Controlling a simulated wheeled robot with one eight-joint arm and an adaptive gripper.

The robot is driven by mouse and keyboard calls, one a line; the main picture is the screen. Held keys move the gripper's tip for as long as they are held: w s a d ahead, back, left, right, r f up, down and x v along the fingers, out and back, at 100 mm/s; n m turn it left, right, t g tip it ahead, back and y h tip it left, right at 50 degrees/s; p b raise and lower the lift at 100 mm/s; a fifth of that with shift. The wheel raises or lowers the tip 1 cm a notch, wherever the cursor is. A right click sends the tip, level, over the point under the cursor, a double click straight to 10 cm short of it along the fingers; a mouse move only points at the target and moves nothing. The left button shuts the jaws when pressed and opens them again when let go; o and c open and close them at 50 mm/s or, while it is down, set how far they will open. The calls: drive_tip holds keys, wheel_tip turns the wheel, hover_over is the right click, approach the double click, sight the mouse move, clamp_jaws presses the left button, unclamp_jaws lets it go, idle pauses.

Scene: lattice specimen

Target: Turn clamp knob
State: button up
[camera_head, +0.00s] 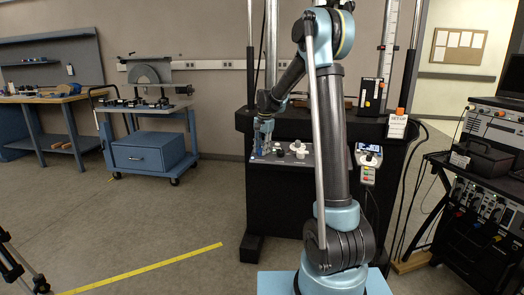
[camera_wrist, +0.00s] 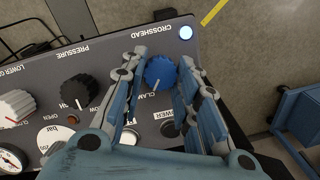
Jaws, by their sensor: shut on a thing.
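The blue clamp knob (camera_wrist: 160,72) with a white pointer mark shows in the wrist view, on a grey control panel (camera_wrist: 112,22). The partly covered label beside it reads "CLAM". My gripper (camera_wrist: 162,64) has one finger on each side of the knob and is shut on it. In the head view my gripper (camera_head: 263,138) points down at the left end of the panel (camera_head: 310,160). The knob cannot be made out there.
Close to my left finger in the wrist view is a black ribbed knob (camera_wrist: 79,92). A white knob (camera_wrist: 15,106) and a gauge (camera_wrist: 11,160) lie farther left.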

drive_tip(key=n, duration=0.3)
drive_tip(key=shift+w+a+n+h, duration=0.1)
drive_tip(key=shift+n+h, duration=0.2)
drive_tip(key=n, duration=0.4)
drive_tip(key=shift+a+h, duration=0.1)
drive_tip(key=shift+h, duration=0.3)
drive_tip(key=n+h, duration=0.1)
drive_tip(key=n, duration=0.3)
drive_tip(key=shift+a+n, duration=0.1)
drive_tip(key=shift+n, duration=0.2)
drive_tip(key=shift+n+h, duration=0.4)
drive_tip(key=shift+n, duration=1.4)
drive_tip(key=o, duration=1.1)
drive_tip(key=shift+c, duration=0.2)
drive_tip(key=shift+a, duration=0.1)
